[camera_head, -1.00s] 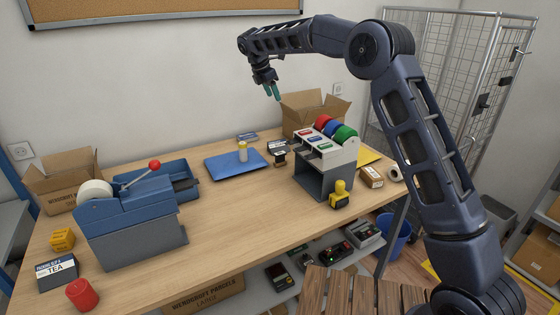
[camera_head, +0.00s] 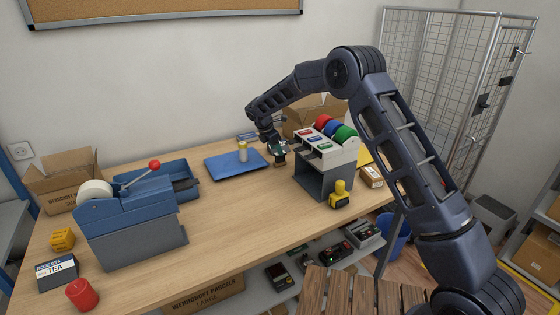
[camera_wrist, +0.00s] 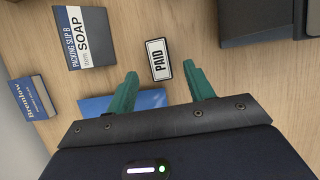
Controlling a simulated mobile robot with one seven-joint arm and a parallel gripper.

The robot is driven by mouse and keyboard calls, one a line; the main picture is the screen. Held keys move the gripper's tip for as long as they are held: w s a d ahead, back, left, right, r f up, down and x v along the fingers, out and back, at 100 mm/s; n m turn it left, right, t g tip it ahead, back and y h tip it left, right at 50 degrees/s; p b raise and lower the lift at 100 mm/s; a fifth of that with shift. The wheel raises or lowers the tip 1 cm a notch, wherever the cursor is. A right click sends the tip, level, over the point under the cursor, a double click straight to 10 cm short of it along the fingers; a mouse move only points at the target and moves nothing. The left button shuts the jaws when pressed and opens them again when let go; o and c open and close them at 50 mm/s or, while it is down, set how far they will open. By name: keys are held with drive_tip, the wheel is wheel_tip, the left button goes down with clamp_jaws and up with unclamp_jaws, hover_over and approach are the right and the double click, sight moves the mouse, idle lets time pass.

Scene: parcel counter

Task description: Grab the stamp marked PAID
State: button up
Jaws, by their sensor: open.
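The stamp marked PAID (camera_wrist: 158,60) shows in the wrist view, its white label with black letters facing my camera. It lies between and just beyond the tips of my gripper (camera_wrist: 163,82), whose two green fingers are apart and empty. In the head view my gripper (camera_head: 275,147) is low over the back of the table, right of the blue mat. The stamp (camera_head: 280,160) shows there only as a small dark shape with a brown base just under the fingers, partly hidden by them.
A box reading SOAP (camera_wrist: 84,38) and a blue book (camera_wrist: 30,97) lie left of the stamp in the wrist view. The blue mat (camera_head: 222,170) carries a pale bottle. A dispenser with coloured rolls (camera_head: 322,180) stands close on the right. The table's middle is clear.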

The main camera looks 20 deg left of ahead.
sight(281, 158)
drive_tip(key=x, duration=0.7)
drive_tip(key=shift+w+d+f, duration=0.1)
drive_tip(key=shift+w+f, duration=0.05)
drive_tip(key=shift+f, duration=0.05)
drive_tip(key=c, duration=1.1)
